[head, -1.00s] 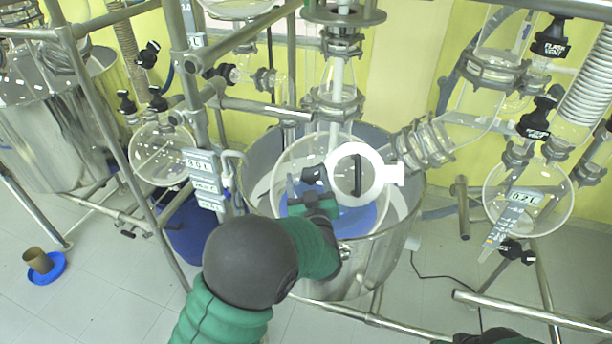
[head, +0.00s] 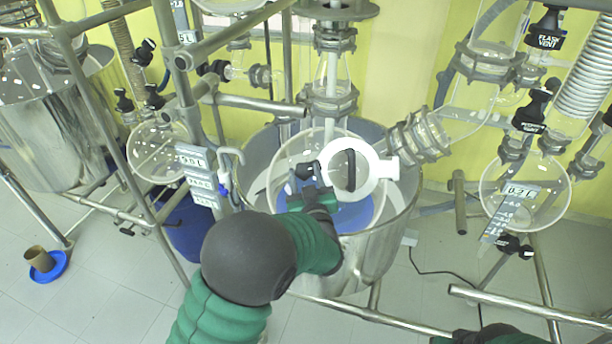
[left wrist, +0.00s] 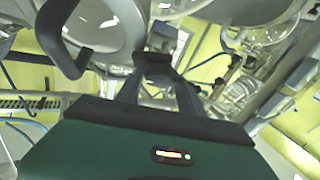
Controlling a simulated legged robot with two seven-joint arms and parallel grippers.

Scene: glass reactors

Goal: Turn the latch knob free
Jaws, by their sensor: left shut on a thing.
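A white round cover (head: 377,169) with a dark bar handle (head: 349,171) across its opening sits at the mouth of the glass vessel. The handle shows as a dark loop (left wrist: 75,45) at the upper left of the left wrist view. My left gripper (head: 304,178) is at the cover's left edge, in front of the glass. In the left wrist view its fingers (left wrist: 155,75) close on a small dark piece, apparently the latch knob (left wrist: 153,62); the fingers partly hide it. My right gripper is not in view; only part of that arm shows at the bottom edge.
A steel vat (head: 385,235) surrounds the glass vessel. Glass tubing (head: 418,138) and a round flask (head: 520,190) are to the right.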

